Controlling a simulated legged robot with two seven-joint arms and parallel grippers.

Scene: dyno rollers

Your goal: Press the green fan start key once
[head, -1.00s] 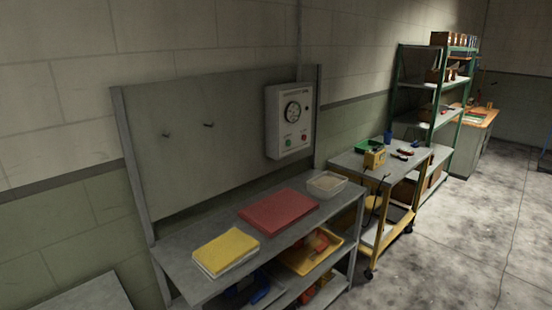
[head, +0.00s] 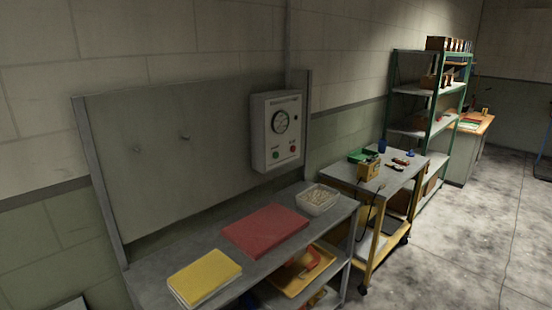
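The green key (head: 276,155) is a small round button at the lower left of a grey control box (head: 278,131). A red button (head: 293,149) sits to its right on the same box. A round dial (head: 281,122) is above the two buttons. The box is mounted upright at the right part of a grey back panel (head: 170,150), above a workbench. Neither of my grippers shows in the head view, so nothing of mine is near the box in this picture.
The bench top (head: 160,268) holds a yellow stack (head: 205,277), a red folder-like item (head: 265,230) and a white bin (head: 316,199). A yellow cart (head: 369,243) and a green shelf rack (head: 437,110) stand to the right. The floor (head: 460,240) at the right is open.

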